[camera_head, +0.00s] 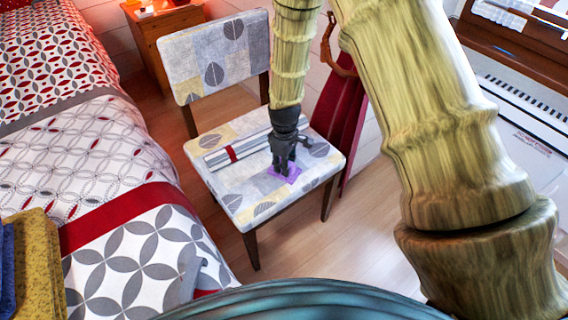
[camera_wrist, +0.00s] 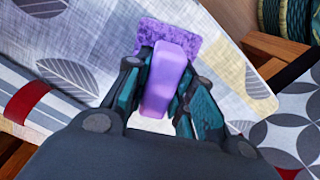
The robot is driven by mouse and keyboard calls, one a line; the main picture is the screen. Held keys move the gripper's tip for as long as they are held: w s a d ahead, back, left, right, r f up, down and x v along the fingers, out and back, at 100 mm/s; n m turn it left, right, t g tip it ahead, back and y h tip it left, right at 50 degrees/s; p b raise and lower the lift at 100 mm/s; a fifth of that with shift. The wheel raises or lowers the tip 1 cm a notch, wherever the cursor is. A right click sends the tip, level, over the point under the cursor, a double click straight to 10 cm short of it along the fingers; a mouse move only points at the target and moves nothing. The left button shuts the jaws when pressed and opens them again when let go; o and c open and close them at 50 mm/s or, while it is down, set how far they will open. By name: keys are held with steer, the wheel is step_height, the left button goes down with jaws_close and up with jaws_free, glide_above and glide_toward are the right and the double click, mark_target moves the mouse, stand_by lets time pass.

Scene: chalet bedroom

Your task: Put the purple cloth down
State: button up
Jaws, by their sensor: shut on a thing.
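The purple cloth (camera_head: 292,174) is at the chair seat, directly under my gripper (camera_head: 283,169). In the wrist view the cloth (camera_wrist: 168,36) shows a fuzzy purple far part and a smooth lavender part that runs back between my fingers. My gripper (camera_wrist: 160,95) is shut on the lavender part and points down at the seat. The cloth is at or just above the patterned seat (camera_head: 240,200); I cannot tell whether it rests on it. The fingers hide part of it in the head view.
The chair back (camera_head: 218,55) stands behind. A bed (camera_head: 85,150) is at left, with folded yellow cloth (camera_head: 38,262) on it. A dark red cloth (camera_head: 338,115) hangs at the wall.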

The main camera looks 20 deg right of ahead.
steer(key=o, duration=0.9)
steer(key=shift+r, duration=0.1)
step_height(320, 180, up, 12)
steer(key=shift+r+p, duration=0.1)
steer(key=shift+p, duration=1.15)
